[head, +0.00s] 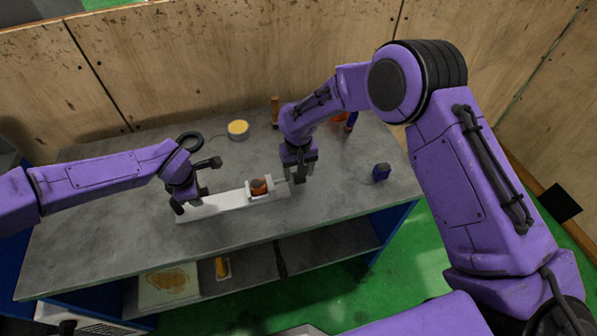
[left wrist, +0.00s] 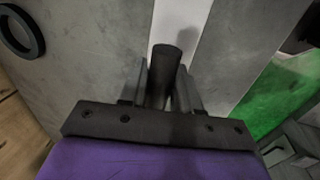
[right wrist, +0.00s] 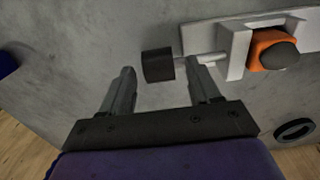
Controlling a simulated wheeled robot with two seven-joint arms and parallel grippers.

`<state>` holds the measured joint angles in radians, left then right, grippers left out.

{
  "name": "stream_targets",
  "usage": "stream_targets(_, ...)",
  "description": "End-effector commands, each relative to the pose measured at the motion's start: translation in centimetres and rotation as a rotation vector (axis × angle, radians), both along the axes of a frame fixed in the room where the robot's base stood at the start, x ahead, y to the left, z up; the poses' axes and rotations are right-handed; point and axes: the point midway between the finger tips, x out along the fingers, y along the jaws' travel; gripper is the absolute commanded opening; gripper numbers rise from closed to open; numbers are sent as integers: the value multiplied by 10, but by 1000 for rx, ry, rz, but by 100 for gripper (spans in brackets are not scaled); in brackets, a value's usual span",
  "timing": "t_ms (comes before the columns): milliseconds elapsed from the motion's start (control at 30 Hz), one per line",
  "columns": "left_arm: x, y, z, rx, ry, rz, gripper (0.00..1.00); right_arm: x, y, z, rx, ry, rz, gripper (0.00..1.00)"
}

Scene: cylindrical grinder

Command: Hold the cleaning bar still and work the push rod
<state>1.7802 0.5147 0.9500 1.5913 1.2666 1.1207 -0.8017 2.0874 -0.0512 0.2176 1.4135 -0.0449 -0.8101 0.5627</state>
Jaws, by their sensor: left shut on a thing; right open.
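The white cleaning bar (head: 220,203) lies on the grey bench top, with an orange and dark piece (head: 259,186) in its bracket near the right end. My left gripper (head: 178,207) is shut on a dark upright post (left wrist: 165,65) at the bar's left end. My right gripper (head: 299,178) is open at the bar's right end. In the right wrist view the push rod (right wrist: 208,60) sticks out of the bracket and ends in a dark knob (right wrist: 158,65). The knob appears between the right fingertips; I cannot tell whether they touch it.
A black ring (head: 189,141), a yellow-topped tin (head: 238,129) and a dark blue block (head: 381,172) stand on the bench (head: 100,230). Wooden panels (head: 200,60) close off the back. A lower shelf holds a stained board (head: 168,284). The bench's front left is clear.

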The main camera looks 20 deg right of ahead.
Motion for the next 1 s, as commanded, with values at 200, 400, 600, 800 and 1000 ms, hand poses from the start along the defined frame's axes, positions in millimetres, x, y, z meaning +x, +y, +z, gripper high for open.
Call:
stream_targets(200,0,0,1,-1,-1,0,0,0,0,-10,-1,0,1,62)
stream_targets(400,0,-1,0,-1,-2,-1,0,0,0,-10,-1,0,1,45)
stream_targets(600,0,-1,1,-1,-2,-1,0,0,0,-10,-1,0,0,0)
stream_targets(800,0,-1,1,-1,-2,-1,0,1,21,-9,-1,-2,4,0)
stream_targets(1000,0,-1,1,-2,-1,-2,0,0,44,-9,1,-1,2,0)
